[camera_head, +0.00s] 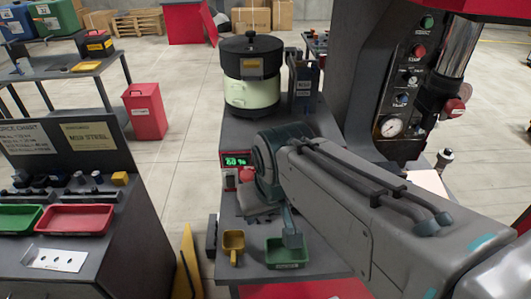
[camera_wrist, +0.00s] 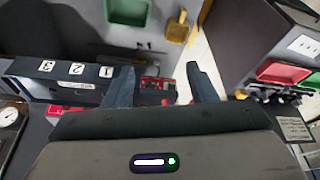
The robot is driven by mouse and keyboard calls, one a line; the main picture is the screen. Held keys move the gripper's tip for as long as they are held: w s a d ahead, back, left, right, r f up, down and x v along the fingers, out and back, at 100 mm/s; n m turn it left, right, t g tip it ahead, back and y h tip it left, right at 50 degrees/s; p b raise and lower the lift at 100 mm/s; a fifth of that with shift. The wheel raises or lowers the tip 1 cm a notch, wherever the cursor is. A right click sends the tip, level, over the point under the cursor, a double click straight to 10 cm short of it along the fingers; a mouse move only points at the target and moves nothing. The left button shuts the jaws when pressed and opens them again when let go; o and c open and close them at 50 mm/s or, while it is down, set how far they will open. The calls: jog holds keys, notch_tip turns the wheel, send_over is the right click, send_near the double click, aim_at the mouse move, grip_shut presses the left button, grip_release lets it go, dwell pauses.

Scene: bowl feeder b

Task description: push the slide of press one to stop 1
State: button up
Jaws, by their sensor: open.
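A dark rail with white number tags 3, 2 and 1 (camera_wrist: 77,69) lies left of my gripper in the wrist view, with tag 1 nearest the left finger. I cannot clearly make out the slide itself. My gripper (camera_wrist: 160,84) is open, its two blue-grey fingers apart, with nothing seen held between them. A red part shows beyond and between the fingers, partly hidden. In the head view my arm hides the rail, and one finger of my gripper (camera_head: 290,236) shows above the bench by the green tray (camera_head: 288,253). The press (camera_head: 400,95), with its gauge and buttons, stands at the right.
A yellow scoop (camera_head: 233,246) lies beside the green tray. A control box with a green display (camera_head: 236,160) and the bowl feeder (camera_head: 251,85) stand farther back on the bench.

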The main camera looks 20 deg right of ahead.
aim_at(247, 174)
jog(key=w+r+m+g+b, duration=0.1)
jog(key=w+r+m+g, duration=0.3)
jog(key=w+r+m, duration=0.9)
jog(key=shift+n, duration=0.4)
jog(key=f, duration=0.9)
jog(key=w+f+p, duration=0.1)
jog(key=f, duration=0.4)
jog(key=shift+w+d+f, duration=0.1)
jog(key=shift+d+f, duration=0.1)
jog(key=shift+f, duration=0.05)
grip_shut()
